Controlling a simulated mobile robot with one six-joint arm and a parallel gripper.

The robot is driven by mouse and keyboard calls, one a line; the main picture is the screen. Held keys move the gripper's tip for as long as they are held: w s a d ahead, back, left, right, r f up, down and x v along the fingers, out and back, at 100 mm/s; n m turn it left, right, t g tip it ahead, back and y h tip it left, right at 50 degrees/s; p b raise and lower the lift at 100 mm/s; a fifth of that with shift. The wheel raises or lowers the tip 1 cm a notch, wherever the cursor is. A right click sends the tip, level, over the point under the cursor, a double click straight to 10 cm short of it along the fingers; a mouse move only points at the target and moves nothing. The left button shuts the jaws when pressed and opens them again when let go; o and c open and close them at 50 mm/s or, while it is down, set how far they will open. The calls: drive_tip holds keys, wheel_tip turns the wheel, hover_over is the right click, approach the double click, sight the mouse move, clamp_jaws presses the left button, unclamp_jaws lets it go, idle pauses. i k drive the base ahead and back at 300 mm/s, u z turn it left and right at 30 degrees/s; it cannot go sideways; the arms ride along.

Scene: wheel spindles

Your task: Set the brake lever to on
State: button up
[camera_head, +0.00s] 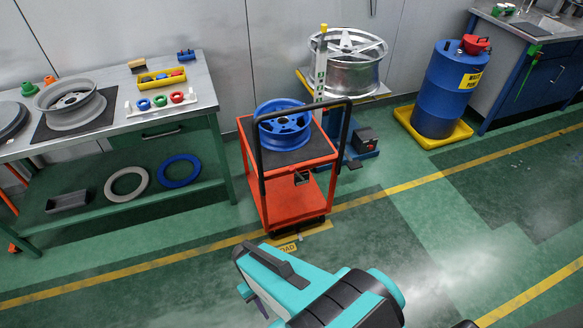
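A red cart (318,200) with a black push handle (349,118) stands on the green floor in the middle of the view. A blue wheel rim (283,118) rests on its dark top mat. A small dark fitting (302,179) shows on the cart below the top. A dark bar (290,229) runs along its foot. I cannot tell which of these parts is the brake lever, nor its setting. My teal and black arm fills the bottom middle, in front of the cart and apart from it. My gripper cannot be made out.
A workbench (205,88) with wheels, rings and trays stands at left. Behind the cart is a wheel stand with a silver rim (350,72) and a pale post (320,65). A blue drum (446,90) stands in a yellow tray at right. The right foreground floor is clear.

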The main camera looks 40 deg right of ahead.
sight(293, 169)
drive_tip(key=z, duration=0.25)
drive_tip(key=k, duration=1.05)
drive_tip(key=u, duration=0.75)
drive_tip(key=i, duration=1)
drive_tip(key=u, duration=0.1)
